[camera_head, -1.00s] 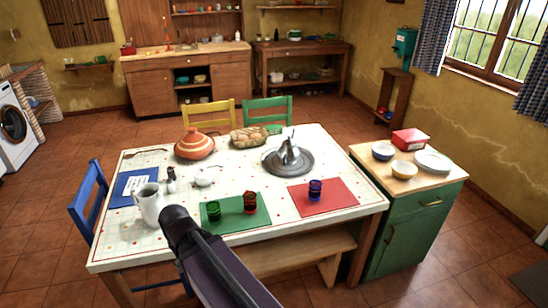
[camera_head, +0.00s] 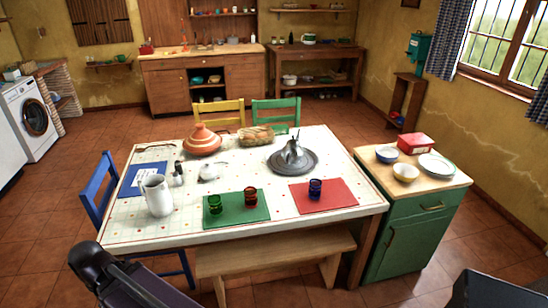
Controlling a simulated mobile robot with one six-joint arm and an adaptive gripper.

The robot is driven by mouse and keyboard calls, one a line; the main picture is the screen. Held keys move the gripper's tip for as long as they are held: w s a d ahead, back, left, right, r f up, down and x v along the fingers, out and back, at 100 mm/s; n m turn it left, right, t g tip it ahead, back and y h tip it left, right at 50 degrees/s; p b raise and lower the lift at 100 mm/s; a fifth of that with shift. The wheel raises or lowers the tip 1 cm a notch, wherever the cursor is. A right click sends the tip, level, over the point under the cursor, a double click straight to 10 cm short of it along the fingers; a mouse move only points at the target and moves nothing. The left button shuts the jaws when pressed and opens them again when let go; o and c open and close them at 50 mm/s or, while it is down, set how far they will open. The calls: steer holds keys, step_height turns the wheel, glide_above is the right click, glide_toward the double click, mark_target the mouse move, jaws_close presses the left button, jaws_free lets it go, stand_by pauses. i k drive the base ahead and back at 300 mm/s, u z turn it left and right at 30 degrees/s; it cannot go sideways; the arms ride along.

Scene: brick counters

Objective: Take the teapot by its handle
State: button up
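A silver metal teapot (camera_head: 291,150) stands on a round dark grey tray (camera_head: 308,168) at the right rear part of the white table (camera_head: 240,177). Its pointed top and thin projecting parts show, but I cannot clearly tell the handle from the spout at this size. A small white lidded pot (camera_head: 211,172) stands left of it near the table's middle. My gripper is not in view; only dark parts of my own arm show at the lower left, apart from the teapot.
Near the front are a white jug (camera_head: 157,195), green glasses (camera_head: 215,204), a red glass (camera_head: 250,196) and a blue glass (camera_head: 315,188). A tagine (camera_head: 201,141) and bread basket (camera_head: 256,136) stand behind. A bench (camera_head: 276,251) borders the front; a green cabinet (camera_head: 410,240) stands right.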

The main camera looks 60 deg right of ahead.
mark_target(292, 153)
steer(key=u, duration=0.65)
steer(key=i, duration=1.4)
steer(key=z, duration=1.95)
